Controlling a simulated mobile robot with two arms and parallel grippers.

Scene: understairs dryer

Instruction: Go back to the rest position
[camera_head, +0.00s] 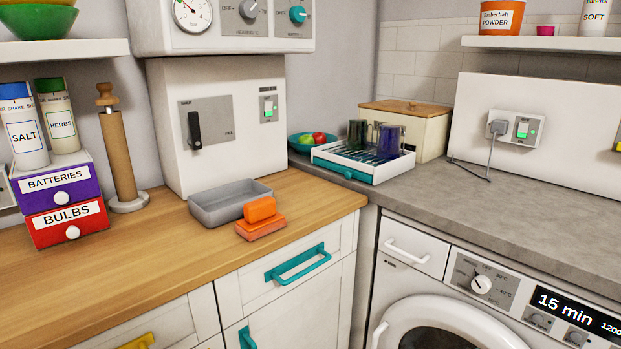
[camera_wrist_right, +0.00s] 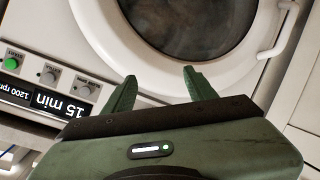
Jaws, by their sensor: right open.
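My right gripper (camera_wrist_right: 160,90) shows in the right wrist view, with its two green fingers apart and nothing between them. It is in front of the dryer's round door (camera_wrist_right: 195,35), which fills the top of that view and looks shut. Whether the fingers touch the door I cannot tell. In the head view the white dryer (camera_head: 412,298) stands under the grey counter at the lower right, with its display reading 15 min. Neither gripper shows in the head view, and my left gripper is in no view.
The wooden counter (camera_head: 120,262) holds a grey tray (camera_head: 205,208), an orange sponge-like block (camera_head: 260,230), and drawers labelled batteries (camera_head: 50,187) and bulbs (camera_head: 45,228). A white rack with glasses (camera_head: 350,178) stands at the corner. The grey counter (camera_head: 500,215) is clear at the front.

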